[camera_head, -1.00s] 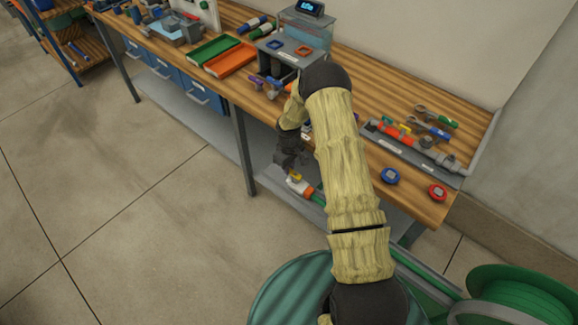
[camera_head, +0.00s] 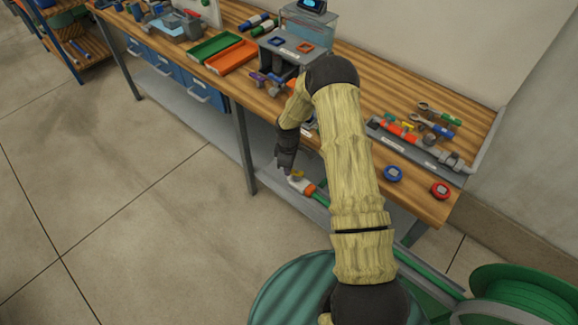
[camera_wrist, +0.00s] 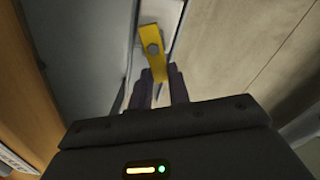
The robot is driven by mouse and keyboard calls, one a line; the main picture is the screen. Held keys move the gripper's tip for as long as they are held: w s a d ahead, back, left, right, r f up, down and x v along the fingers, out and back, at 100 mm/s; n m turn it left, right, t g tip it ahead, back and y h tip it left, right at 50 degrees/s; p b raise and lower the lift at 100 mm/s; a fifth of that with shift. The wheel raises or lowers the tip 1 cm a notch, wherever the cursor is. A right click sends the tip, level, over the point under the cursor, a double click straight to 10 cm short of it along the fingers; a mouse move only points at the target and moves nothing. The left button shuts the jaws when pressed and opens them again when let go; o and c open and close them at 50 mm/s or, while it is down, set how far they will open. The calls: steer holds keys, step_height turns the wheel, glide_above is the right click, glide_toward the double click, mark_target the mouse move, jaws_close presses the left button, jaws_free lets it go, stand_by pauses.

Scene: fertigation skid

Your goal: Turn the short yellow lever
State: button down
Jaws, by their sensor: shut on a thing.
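The short yellow lever (camera_wrist: 152,45) sits in the upper middle of the wrist view, with a grey bolt head on it. Its free end reaches down between the two dark fingers of my gripper (camera_wrist: 160,82), which is shut on it. In the head view the lever (camera_head: 298,175) is a small yellow patch on a white valve body (camera_head: 300,184), low in front of the bench. My gripper (camera_head: 285,168) comes down on it from above and left. The fingertips are too small there to make out.
An orange collar (camera_head: 310,190) and a green hose lead off the valve toward my arm. The wooden bench top (camera_head: 365,90) is close behind, with a manifold (camera_head: 415,145) and blue and red round pieces at right. A lower shelf (camera_head: 205,120) runs underneath. Open floor lies at left.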

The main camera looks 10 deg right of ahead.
steer(key=n, duration=0.1)
steer(key=s+n, duration=0.1)
steer(key=n, duration=0.1)
steer(key=shift+a+n, duration=0.1)
steer(key=shift+n, duration=0.2)
steer(key=n, duration=0.3)
steer(key=s+n+p, duration=0.1)
steer(key=n, duration=0.2)
steer(key=s+n, duration=0.1)
steer(key=n, duration=0.2)
steer(key=shift+d, duration=0.3)
steer(key=c, duration=1.3)
jaws_free()
steer(key=shift+s, duration=0.1)
steer(key=shift+r, duration=0.15)
step_height(320, 180, up, 17)
steer(key=shift+r+b, duration=0.1)
steer(key=shift+b, duration=0.25)
